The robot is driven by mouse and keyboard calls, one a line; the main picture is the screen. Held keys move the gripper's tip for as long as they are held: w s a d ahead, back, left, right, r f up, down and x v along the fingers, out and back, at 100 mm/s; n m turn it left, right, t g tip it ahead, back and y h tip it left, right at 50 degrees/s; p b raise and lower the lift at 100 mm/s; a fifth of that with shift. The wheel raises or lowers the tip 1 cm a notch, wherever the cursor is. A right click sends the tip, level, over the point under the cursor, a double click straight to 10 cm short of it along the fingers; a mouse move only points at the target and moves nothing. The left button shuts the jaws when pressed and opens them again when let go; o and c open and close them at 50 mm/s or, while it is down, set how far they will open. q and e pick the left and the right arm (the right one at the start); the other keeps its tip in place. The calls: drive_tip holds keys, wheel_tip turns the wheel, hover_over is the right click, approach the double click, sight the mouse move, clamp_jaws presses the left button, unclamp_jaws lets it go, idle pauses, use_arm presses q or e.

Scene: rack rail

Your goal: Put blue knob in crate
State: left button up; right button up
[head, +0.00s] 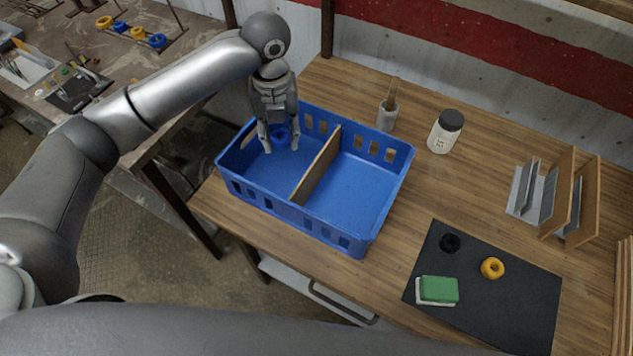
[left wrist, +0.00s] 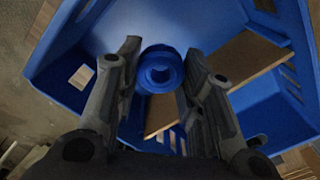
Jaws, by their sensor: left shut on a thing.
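The blue knob (head: 280,132) is a round, ring-like piece held between the fingers of my left gripper (head: 281,148). In the left wrist view the knob (left wrist: 160,70) sits between the two finger pads, and my left gripper (left wrist: 160,85) is shut on it. The blue crate (head: 290,213) stands on the wooden table, with a wooden divider (head: 318,166) splitting it in two. The gripper points down over the crate's left compartment, near its back wall. I cannot tell the knob's exact height above the floor. My right gripper is not in view.
A black mat (head: 515,315) at front right holds a yellow knob (head: 492,268), a black round piece (head: 450,243) and a green sponge (head: 438,290). A jar (head: 445,132), a brush cup (head: 387,116) and upright boards (head: 560,195) stand behind. A bench with knobs on rods (head: 138,33) is at upper left.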

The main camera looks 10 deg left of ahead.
use_arm(q)
drive_tip(key=shift+f+m, duration=0.2)
drive_tip(key=shift+m, duration=0.1)
drive_tip(key=p, duration=0.1)
hover_over(285, 170)
wheel_tip(285, 170, down, 5)
drive_tip(key=shift+f, duration=0.15)
wheel_tip(285, 170, down, 4)
drive_tip(key=shift+s+r+p, duration=0.1)
drive_tip(key=shift+r+p, duration=0.1)
drive_tip(key=shift+p, duration=0.25)
drive_tip(key=shift+f, duration=0.45)
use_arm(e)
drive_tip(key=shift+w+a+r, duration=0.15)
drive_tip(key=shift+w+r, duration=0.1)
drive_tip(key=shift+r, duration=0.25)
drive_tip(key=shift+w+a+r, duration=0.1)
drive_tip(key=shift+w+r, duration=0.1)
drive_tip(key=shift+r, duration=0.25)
use_arm(q)
drive_tip(key=shift+f, duration=0.1)
drive_tip(key=o, duration=1)
wheel_tip(285, 170, up, 11)
drive_tip(key=shift+f+b, duration=0.1)
drive_tip(key=shift+b, duration=1.1)
drive_tip(key=shift+r, duration=0.75)
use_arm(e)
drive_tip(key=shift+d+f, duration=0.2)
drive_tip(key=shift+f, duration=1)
